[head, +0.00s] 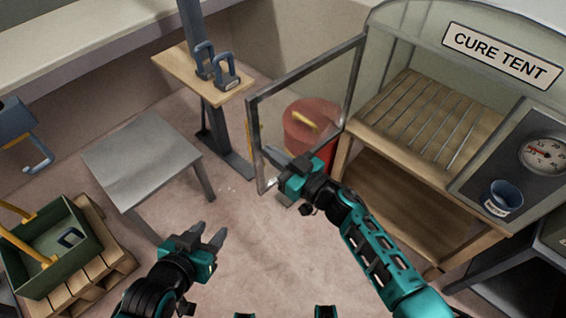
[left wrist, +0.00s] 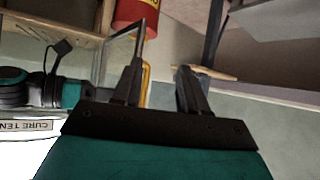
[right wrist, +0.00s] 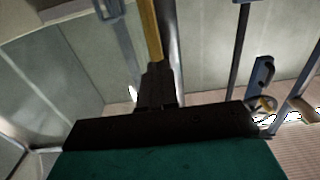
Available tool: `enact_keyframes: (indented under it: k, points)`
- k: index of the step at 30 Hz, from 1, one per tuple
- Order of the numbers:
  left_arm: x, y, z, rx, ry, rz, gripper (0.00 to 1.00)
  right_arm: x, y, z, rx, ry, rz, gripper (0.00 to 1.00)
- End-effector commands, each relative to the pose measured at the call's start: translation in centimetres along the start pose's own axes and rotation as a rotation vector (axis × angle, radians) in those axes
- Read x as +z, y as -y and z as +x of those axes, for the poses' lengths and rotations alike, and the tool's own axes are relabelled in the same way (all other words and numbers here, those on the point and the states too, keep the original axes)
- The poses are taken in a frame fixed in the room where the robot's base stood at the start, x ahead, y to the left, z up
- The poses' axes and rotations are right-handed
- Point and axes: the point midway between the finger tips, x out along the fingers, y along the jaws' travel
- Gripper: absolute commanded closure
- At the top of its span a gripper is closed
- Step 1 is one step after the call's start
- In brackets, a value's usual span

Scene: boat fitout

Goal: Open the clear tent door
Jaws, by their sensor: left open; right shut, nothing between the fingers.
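The clear tent door (head: 308,100) is a grey-framed see-through panel. It stands swung out from the cure tent (head: 415,50), and the tent's front opening is uncovered. My right gripper (head: 272,160) is shut and empty at the lower part of the door, overlapping its frame in the head view; I cannot tell whether it touches. My left gripper (head: 208,236) is open and empty, low over the floor to the left of the door. The door's edge also shows beyond the left fingers in the left wrist view (left wrist: 118,60).
A red bucket (head: 312,135) stands behind the door. A grey table (head: 140,158) and a green crate (head: 62,245) on a pallet are at the left. A post with a wooden shelf (head: 185,65) stands behind. A blue cup (head: 503,197) is by the gauge. Floor between the grippers is clear.

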Motion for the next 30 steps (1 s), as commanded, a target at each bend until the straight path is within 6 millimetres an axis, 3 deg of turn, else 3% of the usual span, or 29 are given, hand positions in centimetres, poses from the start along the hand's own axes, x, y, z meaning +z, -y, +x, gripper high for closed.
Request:
enact_keyframes:
  k: [15, 30]
  points:
    - [-0.1, -0.8, 0.7, 0.023, -0.011, 0.004, 0.57, 0.1, -0.3, 5.4, -0.014, -0.001, -0.001, 1.00]
    - [-0.3, -0.7, 0.9, 0.023, -0.015, 0.006, 0.57, 0.0, -0.4, 6.5, -0.014, -0.001, 0.001, 1.00]
